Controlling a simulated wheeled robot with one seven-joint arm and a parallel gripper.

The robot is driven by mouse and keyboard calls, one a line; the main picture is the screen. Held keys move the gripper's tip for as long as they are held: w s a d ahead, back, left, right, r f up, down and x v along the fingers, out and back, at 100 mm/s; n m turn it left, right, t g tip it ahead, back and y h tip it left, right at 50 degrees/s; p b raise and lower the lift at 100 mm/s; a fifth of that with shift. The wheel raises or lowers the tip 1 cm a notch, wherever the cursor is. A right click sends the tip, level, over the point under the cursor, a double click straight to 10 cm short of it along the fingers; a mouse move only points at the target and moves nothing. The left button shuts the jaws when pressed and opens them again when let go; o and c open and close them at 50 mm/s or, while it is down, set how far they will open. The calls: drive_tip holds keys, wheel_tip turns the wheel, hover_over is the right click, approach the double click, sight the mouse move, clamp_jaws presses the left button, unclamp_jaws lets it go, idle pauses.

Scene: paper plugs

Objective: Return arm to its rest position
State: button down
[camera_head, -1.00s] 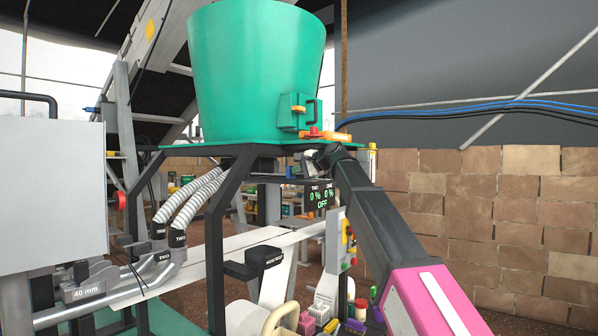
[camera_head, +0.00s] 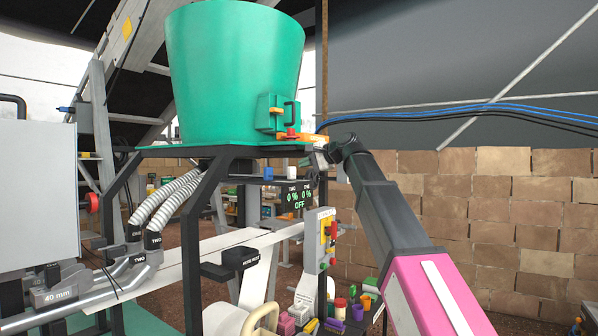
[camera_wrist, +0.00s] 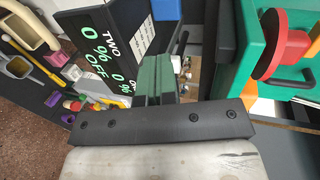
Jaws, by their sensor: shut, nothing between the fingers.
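My arm (camera_head: 385,205) reaches up from the lower right in the head view, bent at a dark joint near the top. My gripper (camera_head: 322,157) is at its far end, small and partly hidden, just right of and below the orange handle (camera_head: 314,140) on the green hopper (camera_head: 235,75). In the wrist view my gripper (camera_wrist: 153,77) has its dark green fingers together with nothing between them. A red round knob (camera_wrist: 282,45) on a green box shows to the right, apart from the fingers.
A black display panel (camera_head: 295,197) reads 0 % and OFF below the hopper. A control panel with buttons (camera_head: 320,240) stands under it. Several small coloured containers (camera_head: 350,308) sit at the bottom, left of my arm.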

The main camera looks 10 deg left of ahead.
drive_tip(key=d+f+h, duration=0.2)
drive_tip(key=d+f, duration=0.4)
drive_tip(key=f, duration=0.8)
drive_tip(key=w+d+f+n+g+h, duration=0.1)
drive_tip(key=d+f+h, duration=0.3)
drive_tip(key=f, duration=1)
drive_tip(key=d+f+h, duration=0.1)
drive_tip(key=d+f, duration=0.6)
drive_tip(key=f, duration=0.8)
drive_tip(key=s+d+f+n+g+h, duration=0.1)
drive_tip(key=s+d+f+h, duration=0.1)
drive_tip(key=s+d+f, duration=0.4)
drive_tip(key=s+d+f+n+g+h, duration=0.1)
drive_tip(key=s+d+f, duration=0.5)
drive_tip(key=f, duration=0.8)
drive_tip(key=s+d+f+n+g+h, duration=0.1)
drive_tip(key=s+d+f+g+h, duration=0.1)
drive_tip(key=s+d+f, duration=0.5)
wheel_tip(320, 180, down, 4)
drive_tip(key=s+h, duration=0.1)
drive_tip(key=s, duration=0.2)
drive_tip(key=shift+n+g, duration=0.3)
drive_tip(key=shift+g, duration=0.1)
drive_tip(key=shift+f, duration=0.1)
